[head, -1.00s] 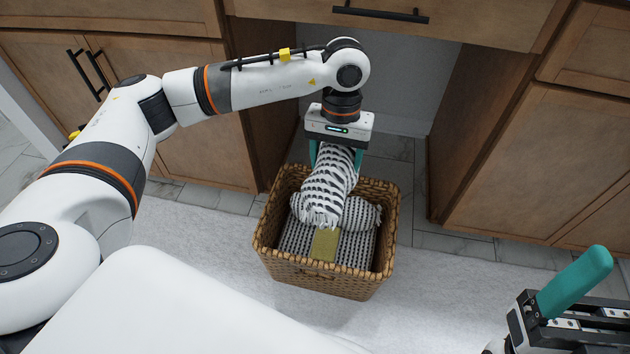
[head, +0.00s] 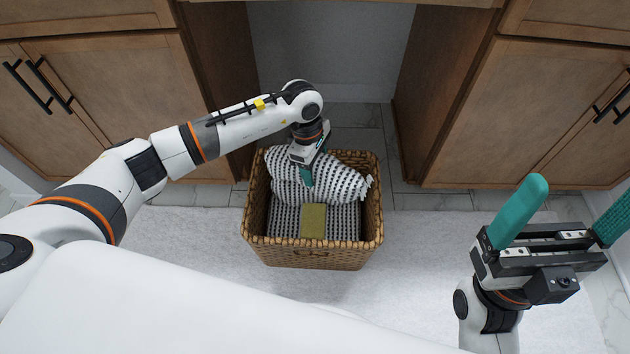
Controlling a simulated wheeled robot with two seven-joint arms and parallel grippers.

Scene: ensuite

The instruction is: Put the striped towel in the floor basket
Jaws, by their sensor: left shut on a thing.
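The black-and-white striped towel (head: 340,186) lies bunched across the back half of the woven floor basket (head: 312,256), inside its rim or just at its height. My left gripper (head: 306,178) reaches down from behind and is shut on the towel near its middle. Its fingertips are partly hidden by the cloth. My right gripper (head: 565,222) is at the lower right, away from the basket, with its teal fingers wide apart and nothing between them.
A patterned cloth (head: 286,222) and an olive block (head: 313,221) lie in the basket's bottom. The basket stands on a pale rug (head: 190,235), before an open recess between wooden cabinets (head: 110,110). The rug on either side of the basket is clear.

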